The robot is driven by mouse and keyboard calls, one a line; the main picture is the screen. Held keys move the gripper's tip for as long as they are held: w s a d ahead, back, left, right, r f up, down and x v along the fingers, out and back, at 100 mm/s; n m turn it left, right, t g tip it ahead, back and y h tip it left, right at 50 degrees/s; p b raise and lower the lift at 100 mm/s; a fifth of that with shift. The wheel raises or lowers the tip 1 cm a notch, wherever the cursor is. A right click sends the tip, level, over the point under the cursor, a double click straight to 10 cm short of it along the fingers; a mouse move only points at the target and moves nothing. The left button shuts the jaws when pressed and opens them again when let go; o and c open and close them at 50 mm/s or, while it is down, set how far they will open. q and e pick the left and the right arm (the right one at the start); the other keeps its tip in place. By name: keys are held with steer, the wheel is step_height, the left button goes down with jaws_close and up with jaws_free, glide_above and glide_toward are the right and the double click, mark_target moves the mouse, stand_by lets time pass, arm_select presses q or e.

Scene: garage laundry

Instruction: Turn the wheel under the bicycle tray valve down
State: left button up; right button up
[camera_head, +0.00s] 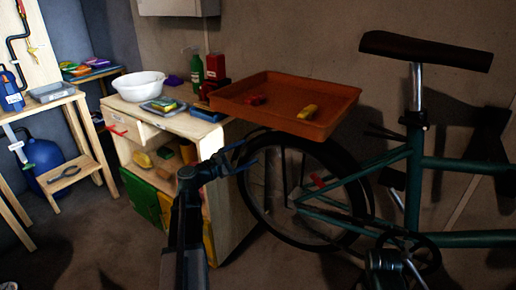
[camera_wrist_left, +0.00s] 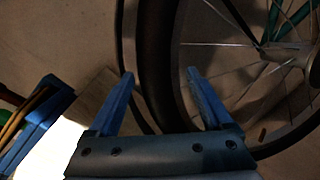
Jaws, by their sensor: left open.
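The bicycle's rear wheel (camera_head: 262,216) stands under the orange tray (camera_head: 322,128), with its dark tire and thin spokes showing. My left gripper (camera_head: 248,158) is open at the wheel's upper left edge. In the left wrist view, its blue fingers (camera_wrist_left: 161,75) lie on either side of the tire (camera_wrist_left: 156,45), with gaps visible between fingers and tire. A red piece (camera_head: 318,181) shows within the wheel's outline; I cannot tell whether it is the valve. A small brownish piece (camera_wrist_left: 263,134) shows near the rim in the left wrist view. My right gripper is not in view.
The green bicycle frame (camera_head: 460,165) and its brown saddle (camera_head: 425,50) fill the right side. The tray overhangs the wheel and holds red and yellow items. A wooden cabinet (camera_head: 232,200) stands close left of the wheel, with a white basin (camera_head: 138,86) on top.

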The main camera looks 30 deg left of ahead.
arm_select(q)
steer(key=x, duration=0.6)
jaws_close()
stand_by(0.4)
